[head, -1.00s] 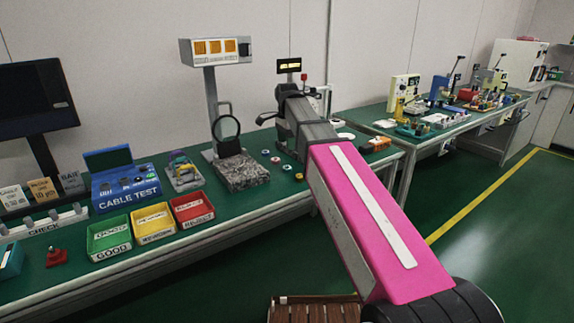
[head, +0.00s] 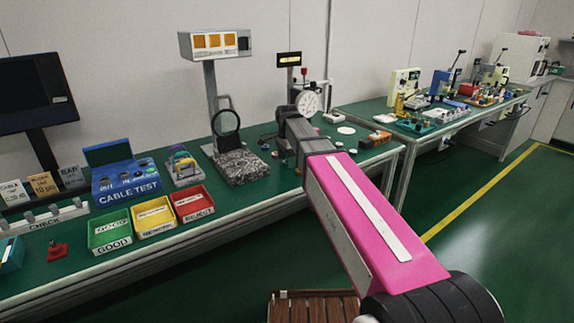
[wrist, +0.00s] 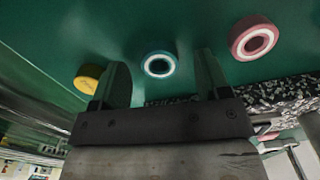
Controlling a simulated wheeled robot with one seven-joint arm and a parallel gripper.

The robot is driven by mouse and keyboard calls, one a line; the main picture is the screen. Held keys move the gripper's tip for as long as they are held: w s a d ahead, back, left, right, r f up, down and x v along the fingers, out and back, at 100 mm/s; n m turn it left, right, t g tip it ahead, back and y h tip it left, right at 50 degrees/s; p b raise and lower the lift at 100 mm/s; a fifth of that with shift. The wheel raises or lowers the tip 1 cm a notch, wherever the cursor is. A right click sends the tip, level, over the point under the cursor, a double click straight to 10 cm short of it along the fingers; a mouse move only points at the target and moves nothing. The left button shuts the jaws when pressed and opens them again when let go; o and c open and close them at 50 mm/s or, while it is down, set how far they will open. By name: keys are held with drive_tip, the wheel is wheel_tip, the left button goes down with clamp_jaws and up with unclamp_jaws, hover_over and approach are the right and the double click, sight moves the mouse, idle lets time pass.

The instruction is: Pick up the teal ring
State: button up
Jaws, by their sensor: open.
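The teal ring (wrist: 158,64) lies on the green bench top in the wrist view, with a pale inner rim around its open middle. My gripper (wrist: 162,72) is open and empty, with one finger on each side of the ring in the picture. I cannot tell whether the fingertips are level with the ring or still above it. In the head view my arm hides most of the gripper, and I cannot pick out the teal ring there.
A yellow round piece (wrist: 88,78) lies close outside the left finger. A pink ring (wrist: 254,38) lies to the right. A speckled stone block (head: 241,167) carries a stand with a magnifier. A dial gauge (head: 307,103) rises behind my arm. Red, yellow and green bins stand left.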

drive_tip(key=shift+f, duration=0.45)
drive_tip(key=c, duration=1)
drive_tip(key=shift+r, duration=0.1)
